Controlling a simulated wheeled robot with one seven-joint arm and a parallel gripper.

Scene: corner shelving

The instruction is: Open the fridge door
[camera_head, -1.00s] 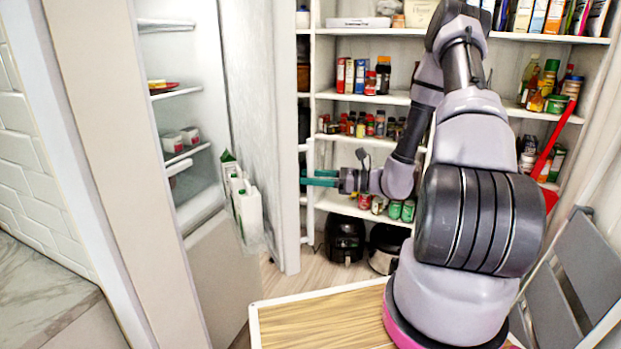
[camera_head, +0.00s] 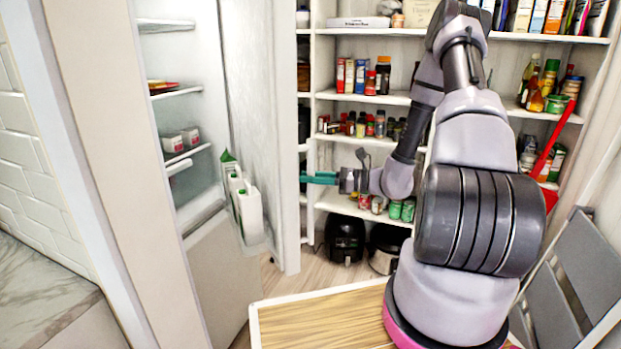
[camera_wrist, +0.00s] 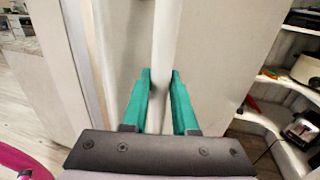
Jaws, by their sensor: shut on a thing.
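The fridge door (camera_head: 258,110) stands open in the head view, its inner side toward the camera. White and green cartons (camera_head: 249,212) stand in its lower bin. The lit fridge interior (camera_head: 178,105) shows to the left. My gripper (camera_head: 304,178) reaches from the right to the door's outer side, with teal fingers. In the wrist view, my gripper (camera_wrist: 160,76) has its fingers on both sides of a white vertical handle bar (camera_wrist: 163,45) in front of the pale door front (camera_wrist: 215,50). It is shut on that bar. The head view does not show the grip clearly.
Pantry shelves (camera_head: 395,97) with jars and boxes fill the back. Dark appliances (camera_head: 345,238) stand on the floor below. A wood-topped table (camera_head: 320,320) is in front, and a grey folding ladder (camera_head: 575,280) is at right. Some floor shows near the door.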

